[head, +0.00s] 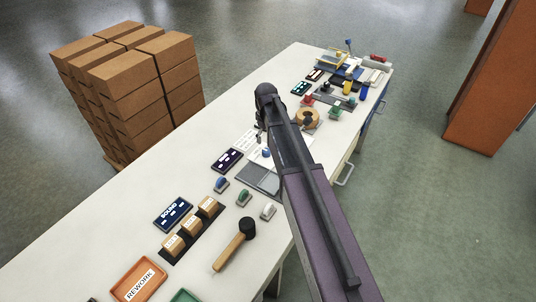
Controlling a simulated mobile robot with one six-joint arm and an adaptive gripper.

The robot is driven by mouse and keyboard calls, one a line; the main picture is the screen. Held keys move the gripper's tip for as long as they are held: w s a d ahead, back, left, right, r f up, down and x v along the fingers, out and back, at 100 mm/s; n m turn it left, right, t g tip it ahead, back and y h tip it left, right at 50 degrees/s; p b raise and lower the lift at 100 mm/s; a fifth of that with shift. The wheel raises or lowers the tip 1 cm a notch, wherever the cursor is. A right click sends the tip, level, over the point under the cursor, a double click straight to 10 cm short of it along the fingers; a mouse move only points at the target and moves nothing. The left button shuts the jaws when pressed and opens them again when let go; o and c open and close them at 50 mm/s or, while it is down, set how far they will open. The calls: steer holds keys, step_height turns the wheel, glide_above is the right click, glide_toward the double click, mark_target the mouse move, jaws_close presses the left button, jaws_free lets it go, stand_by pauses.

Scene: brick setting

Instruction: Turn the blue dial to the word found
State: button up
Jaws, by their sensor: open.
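A small blue knob (266,153) shows on a pale panel in the middle of the table, close beside my arm; it may be the blue dial, and its pointer is too small to read. A white card with print (245,140) lies just behind it; I cannot make out the word found. My arm reaches over the table from the lower right. My gripper (259,136) hangs below the arm's far end, near the card and the knob, small and partly hidden. It is open and I see nothing in it.
The long white table (110,230) holds dark label plates (173,214), small blue, green and grey pieces, wooden blocks, a mallet (235,244) and an orange rework tray (138,280). Several tools crowd the far end. Stacked cartons (130,85) stand behind; the table's left strip is clear.

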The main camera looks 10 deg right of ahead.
mark_target(266, 150)
steer(key=shift+f+b, duration=3.45)
steer(key=shift+f, duration=0.35)
